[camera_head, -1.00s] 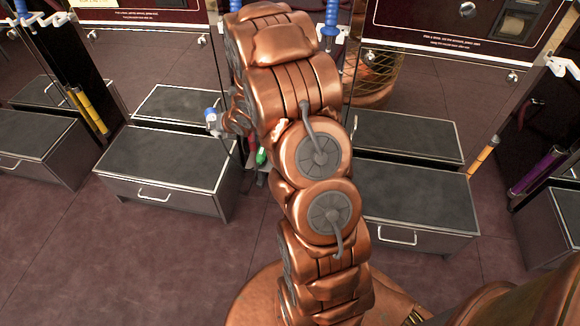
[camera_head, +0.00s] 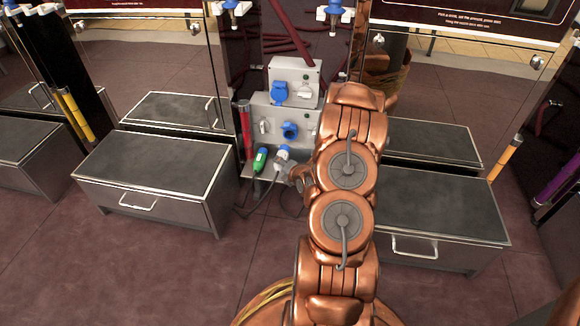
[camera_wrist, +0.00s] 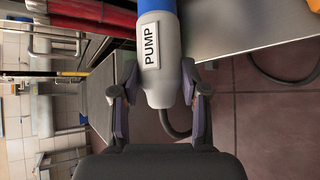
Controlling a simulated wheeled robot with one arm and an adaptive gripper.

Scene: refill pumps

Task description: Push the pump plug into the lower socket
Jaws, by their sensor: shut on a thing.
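The pump plug (camera_wrist: 158,55) is a grey cylinder with a blue end and a "PUMP" label. In the wrist view my gripper (camera_wrist: 158,88) is shut around its grey body, one finger on each side. In the head view the plug (camera_head: 283,154) is in front of and just below the lower socket (camera_head: 290,131), a blue round socket with a dark opening on a grey box. I see no contact between them. My gripper (camera_head: 298,174) is partly hidden by my arm there. The upper socket (camera_head: 279,93) is blue, on a smaller box above.
A green plug (camera_head: 261,158) is just left of the pump plug. A red tube (camera_head: 246,130) stands left of the lower box. Grey step boxes stand left (camera_head: 150,170) and right (camera_head: 440,205). Dark cable hangs below the plugs. The floor at front left is clear.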

